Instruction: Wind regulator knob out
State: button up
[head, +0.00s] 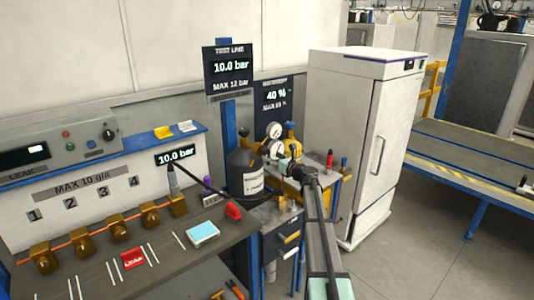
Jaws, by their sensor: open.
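A regulator with two round white gauges, the upper gauge (273,130) and the lower gauge (276,149), stands beside a dark gas cylinder (244,172) with a white label. My gripper (284,163) is open at the regulator, just below and right of the lower gauge. My arm comes up from the bottom of the head view. The regulator knob cannot be made out; the gripper and arm cover that area. Whether the fingers touch or surround the knob cannot be told. The test line display (230,67) reads 10.0 bar, MAX 12 bar.
A second display (272,95) reads 40 %. A white cabinet (345,130) stands close right of my arm. Open floor (420,250) lies at lower right.

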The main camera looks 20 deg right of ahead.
aim_at(267, 154)
jog(key=shift+p+x, duration=0.4)
jog(key=shift+x, duration=1.6)
jog(key=c, duration=1.2)
